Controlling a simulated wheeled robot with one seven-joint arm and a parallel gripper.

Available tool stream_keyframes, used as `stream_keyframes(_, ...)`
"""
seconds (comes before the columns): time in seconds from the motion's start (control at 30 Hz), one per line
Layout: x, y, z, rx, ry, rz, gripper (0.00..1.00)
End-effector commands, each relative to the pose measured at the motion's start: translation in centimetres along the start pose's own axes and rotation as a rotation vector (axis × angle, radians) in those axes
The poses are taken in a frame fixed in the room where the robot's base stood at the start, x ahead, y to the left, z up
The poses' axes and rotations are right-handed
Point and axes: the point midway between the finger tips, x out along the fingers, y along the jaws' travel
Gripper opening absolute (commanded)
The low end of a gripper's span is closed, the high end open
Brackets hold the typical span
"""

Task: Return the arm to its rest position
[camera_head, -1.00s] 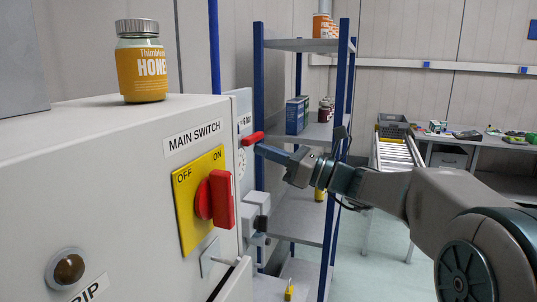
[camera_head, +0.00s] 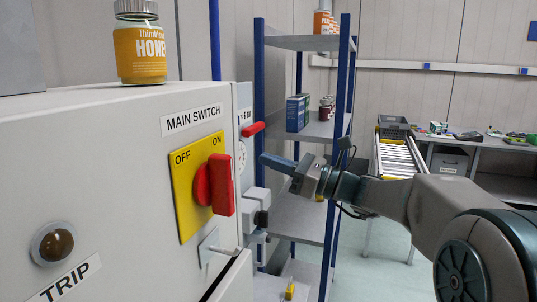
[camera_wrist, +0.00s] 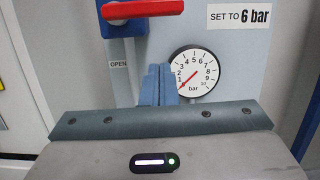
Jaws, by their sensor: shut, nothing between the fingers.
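My gripper (camera_head: 264,159) is at the end of my arm, which reaches in from the right. Its blue fingers are shut with nothing between them. In the head view the fingertips point left, just below and apart from a red lever (camera_head: 253,129) on a grey panel beside the cabinet. In the wrist view the shut fingers (camera_wrist: 158,75) sit in front of the panel, below the red lever (camera_wrist: 142,9) and beside a round pressure gauge (camera_wrist: 194,72).
The cabinet (camera_head: 110,150) with its red main switch (camera_head: 221,185) fills the left, and a honey jar (camera_head: 140,45) stands on it. A blue-post shelf (camera_head: 300,42) is behind my gripper. A roller conveyor (camera_head: 395,158) and a table (camera_head: 490,146) stand farther back.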

Motion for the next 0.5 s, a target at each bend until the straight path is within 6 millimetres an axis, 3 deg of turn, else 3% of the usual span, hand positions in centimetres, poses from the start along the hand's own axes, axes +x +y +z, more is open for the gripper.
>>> stream_keyframes(0.03, -1.6, -0.1, 0.1, -0.006, 0.001, -0.010, 0.00)
stream_keyframes(0.2, -5.4, -0.1, 0.1, -0.004, 0.001, -0.008, 0.00)
stream_keyframes(0.5, -8.6, 0.1, 0.0, -0.005, 0.008, -0.003, 0.00)
